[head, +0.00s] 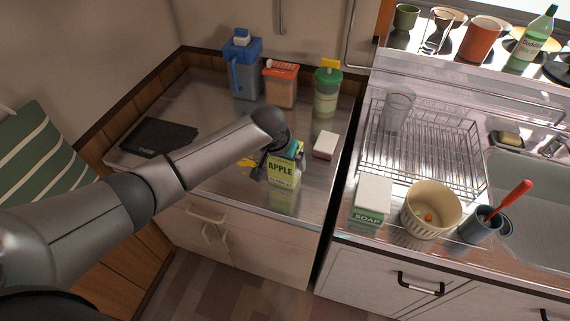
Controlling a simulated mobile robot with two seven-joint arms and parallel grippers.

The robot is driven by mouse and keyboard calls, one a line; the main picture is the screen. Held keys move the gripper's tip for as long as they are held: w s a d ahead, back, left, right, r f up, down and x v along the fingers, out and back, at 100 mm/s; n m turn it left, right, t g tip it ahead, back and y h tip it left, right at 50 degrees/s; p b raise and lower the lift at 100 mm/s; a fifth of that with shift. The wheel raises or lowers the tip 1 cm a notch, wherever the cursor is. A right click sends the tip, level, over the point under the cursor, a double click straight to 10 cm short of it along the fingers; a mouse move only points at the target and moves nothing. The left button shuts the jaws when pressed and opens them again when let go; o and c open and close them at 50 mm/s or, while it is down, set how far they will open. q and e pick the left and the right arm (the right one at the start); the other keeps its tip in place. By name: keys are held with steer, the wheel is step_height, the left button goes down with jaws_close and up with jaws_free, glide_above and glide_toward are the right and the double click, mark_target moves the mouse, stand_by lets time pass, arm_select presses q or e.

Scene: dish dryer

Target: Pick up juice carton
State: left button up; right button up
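The juice carton (284,174), yellow-green with a dark label reading "APPLE" and a blue-green top, is upright at the front of the steel counter on the left. My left arm reaches in from the left, and my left gripper (279,160) is at the carton's upper part. A dark finger shows at the carton's left side; the wrist hides much of the rest. I cannot tell whether the fingers press on the carton or whether it is lifted. My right gripper is out of view.
A white-and-red sponge-like block (325,145) lies right of the carton. A blue pitcher (243,72), an orange-lidded container (281,88) and a green-lidded container (326,95) stand behind. A dish rack (440,150), soap box (373,199) and cream basket (431,212) are across the gap.

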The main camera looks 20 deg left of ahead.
arm_select(q)
jaws_close()
stand_by(0.8)
